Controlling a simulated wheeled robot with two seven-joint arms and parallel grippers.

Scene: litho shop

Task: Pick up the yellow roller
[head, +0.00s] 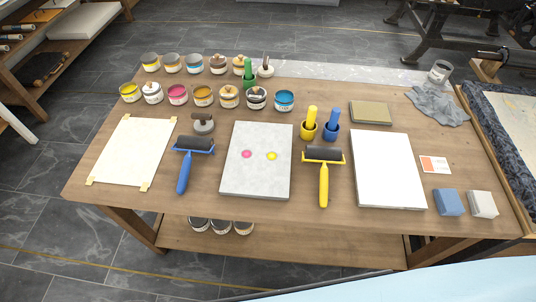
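The yellow roller (324,175) lies on the wooden table, right of the grey slab. It has a dark cylinder in a yellow frame at the far end, and its yellow handle points toward the front edge. A similar blue roller (186,165) lies left of the slab, its blue handle also pointing forward. Neither of my grippers shows in the head view, and nothing touches the yellow roller.
The grey slab (258,185) carries a pink and a yellow ink spot. A white board (388,188) lies close right of the yellow roller. Yellow (309,128) and blue (331,128) handled tools stand behind it. Several ink cans line the back left. The front edge is clear.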

